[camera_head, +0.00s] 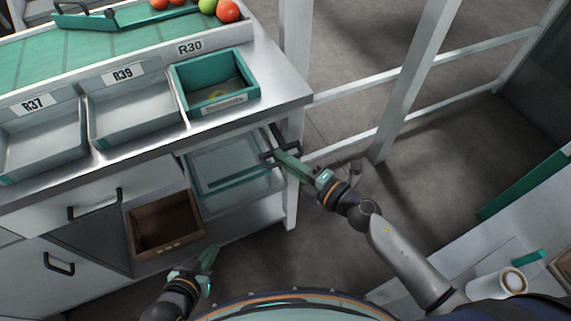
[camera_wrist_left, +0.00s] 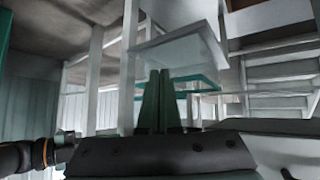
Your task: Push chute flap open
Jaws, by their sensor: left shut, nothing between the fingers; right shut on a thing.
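A pale, see-through panel with a teal bar (camera_head: 228,162), seemingly the chute flap, hangs under the counter's right end in the head view. What looks like the same panel shows above my fingers in the left wrist view (camera_wrist_left: 180,50). My left gripper (camera_head: 212,250) is shut and empty, low in front of the counter and below the panel; its closed fingers also show in the left wrist view (camera_wrist_left: 160,75). My right gripper (camera_head: 279,152) is shut on a dark handle (camera_head: 282,136) beside the panel at the counter's right end. How the handle joins the panel is unclear.
A brown open box (camera_head: 165,226) sits on the lower shelf left of the panel. Grey trays (camera_head: 135,110) and a teal bin (camera_head: 215,85) line the counter top. A white post (camera_head: 291,200) stands at the right corner. The floor ahead is clear.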

